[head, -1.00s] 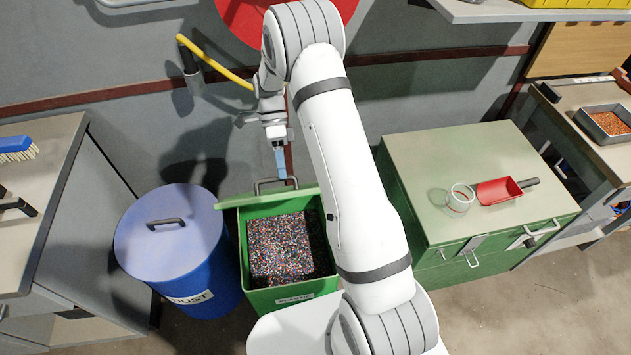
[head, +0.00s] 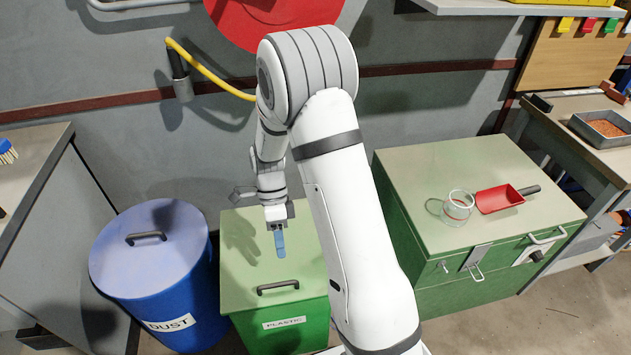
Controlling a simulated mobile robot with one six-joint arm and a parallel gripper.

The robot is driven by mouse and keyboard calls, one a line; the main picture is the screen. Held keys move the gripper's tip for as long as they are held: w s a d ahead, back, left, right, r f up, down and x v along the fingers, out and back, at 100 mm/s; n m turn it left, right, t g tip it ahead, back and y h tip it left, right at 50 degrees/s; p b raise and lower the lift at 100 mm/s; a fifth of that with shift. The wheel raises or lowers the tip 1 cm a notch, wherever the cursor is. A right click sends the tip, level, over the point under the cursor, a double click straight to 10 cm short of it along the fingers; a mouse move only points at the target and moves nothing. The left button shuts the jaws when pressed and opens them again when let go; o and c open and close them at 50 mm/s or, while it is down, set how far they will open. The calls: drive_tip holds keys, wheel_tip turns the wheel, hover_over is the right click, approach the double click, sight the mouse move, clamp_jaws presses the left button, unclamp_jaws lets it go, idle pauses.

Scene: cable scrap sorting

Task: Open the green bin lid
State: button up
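The green bin (head: 285,338) with a "PLASTIC" label stands on the floor left of my arm. Its pale green lid (head: 240,262) lies flat and shut over the top, hiding the contents. A dark bar handle (head: 277,287) sits near the lid's front edge. My gripper (head: 280,252) points down over the lid, behind the handle and apart from it. Its blue fingers look narrow from this side, so I cannot tell whether they are open; I see nothing held. My arm covers the bin's right edge.
A blue "DUST" bin (head: 150,262) with a closed lid stands close on the left. A green chest (head: 470,190) on the right bears a red scoop (head: 499,199) and a glass jar (head: 458,206). A yellow hose (head: 207,68) hangs on the wall behind.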

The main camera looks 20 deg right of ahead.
drive_tip(key=s+f+t+b, duration=0.1)
drive_tip(key=f+b, duration=0.2)
drive_tip(key=s+f+t+b, duration=0.1)
drive_tip(key=f+b, duration=0.2)
drive_tip(key=b, duration=0.1)
drive_tip(key=s+f+t+b, duration=0.1)
drive_tip(key=s+f+b, duration=0.1)
drive_tip(key=f+b, duration=0.2)
drive_tip(key=shift+a+t+h, duration=0.25)
drive_tip(key=shift+t+h, duration=0.05)
drive_tip(key=p+v, duration=0.4)
drive_tip(key=v, duration=0.6)
wheel_tip(320, 180, up, 18)
drive_tip(key=n+t+p, duration=0.2)
drive_tip(key=n+p, duration=0.6)
drive_tip(key=p, duration=0.3)
hover_over(285, 277)
drive_tip(key=s+d, duration=0.3)
drive_tip(key=s, duration=0.2)
drive_tip(key=s+d+r+n+t+p, duration=0.1)
drive_tip(key=s+r+n+p, duration=0.1)
drive_tip(key=r+p, duration=0.3)
drive_tip(key=s+d+r+n+t+p, duration=0.1)
drive_tip(key=s+r+n+p, duration=0.1)
drive_tip(key=r+n+p, duration=0.3)
wheel_tip(285, 277, up, 5)
drive_tip(key=shift+s+d+f, duration=0.2)
drive_tip(key=shift+s+d, duration=0.1)
drive_tip(key=shift+s, duration=0.05)
